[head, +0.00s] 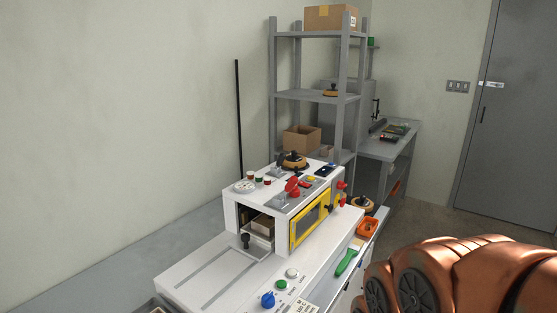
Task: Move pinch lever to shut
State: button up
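The box former (262,203) is a white machine on a white bench, left of my arm. A red lever (292,186) stands up on a grey plate on its top. Another red handle (341,187) is on its right end, and a black-knobbed lever (245,240) is at its front opening. No readable label shows which of these is the pinch lever, and their exact positions are too small to tell. My copper-coloured arm fills the lower right; my gripper is not in view.
A yellow-framed window (308,225) is on the machine's front. A blue knob (267,299), a green button (281,285), a green-handled tool (347,261) and an orange tray (367,228) are on the bench. Grey shelving (345,75) stands behind. Floor shows clear by the door (517,120).

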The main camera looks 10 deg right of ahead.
aim_at(282, 157)
jog(key=k, duration=0.65)
jog(key=z, duration=0.75)
jog(key=i, duration=1.15)
jog(key=u, duration=0.55)
jog(key=i, duration=0.5)
jog(key=u, duration=0.6)
